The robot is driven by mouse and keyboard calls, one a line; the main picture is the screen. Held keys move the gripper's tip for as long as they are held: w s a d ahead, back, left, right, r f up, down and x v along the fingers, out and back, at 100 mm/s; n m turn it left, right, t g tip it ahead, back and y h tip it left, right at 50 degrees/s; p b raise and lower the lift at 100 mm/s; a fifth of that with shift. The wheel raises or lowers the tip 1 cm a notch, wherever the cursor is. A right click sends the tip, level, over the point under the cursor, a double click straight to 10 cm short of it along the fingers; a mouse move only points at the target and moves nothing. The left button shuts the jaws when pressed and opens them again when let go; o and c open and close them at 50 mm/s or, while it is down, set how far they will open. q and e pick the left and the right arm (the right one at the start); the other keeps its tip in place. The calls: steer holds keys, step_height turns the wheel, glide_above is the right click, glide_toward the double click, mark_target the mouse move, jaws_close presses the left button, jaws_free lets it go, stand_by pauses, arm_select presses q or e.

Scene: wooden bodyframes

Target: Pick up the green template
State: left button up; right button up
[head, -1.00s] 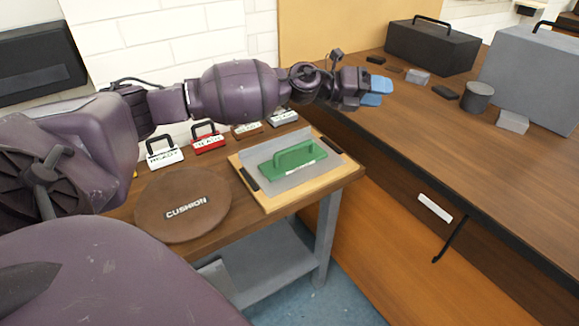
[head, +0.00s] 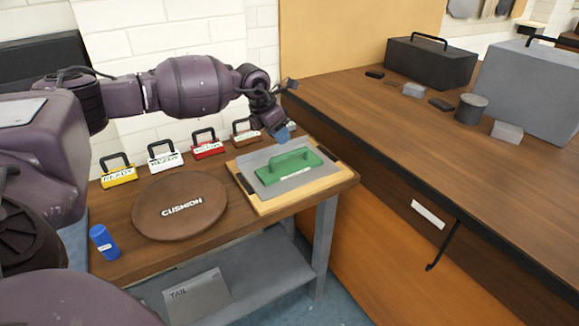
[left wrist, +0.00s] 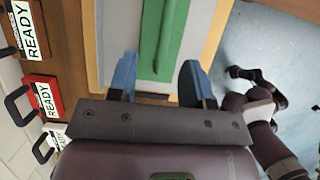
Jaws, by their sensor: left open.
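The green template (head: 288,167) has a raised bar handle and lies on a grey sheet on a wooden board (head: 272,206) at the right end of the small table. My left gripper (head: 283,133) is above the far edge of the board, pointing down, open and empty. In the left wrist view the blue fingertips (left wrist: 153,82) are apart. The green template (left wrist: 163,40) shows ahead of and between them there, with its handle running lengthwise. The fingers appear apart from the handle. My right gripper is not in view.
Several labelled handled blocks, including a red one (head: 207,147), line the wall side. A long workbench (head: 440,150) with boxes stands at the right. A grey TAIL box (head: 198,297) sits on the lower shelf.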

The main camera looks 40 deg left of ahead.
mark_target(290, 154)
arm_select(q)
steer(key=x, duration=0.3)
steer(key=shift+f, duration=0.1)
steer(key=shift+w+f+b, duration=0.15)
steer(key=shift+f+b, duration=0.1)
steer(key=shift+b, duration=0.05)
steer(key=shift+d+f, duration=0.15)
steer(key=shift+f, duration=0.15)
steer(key=x, duration=0.3)
steer(key=b+x, duration=0.1)
steer(key=shift+d+f, duration=0.2)
steer(key=shift+d, duration=0.1)
steer(key=shift+w+f, duration=0.1)
steer(key=shift+w, duration=0.05)
steer(key=shift+r, duration=0.2)
steer(key=shift+f, duration=0.3)
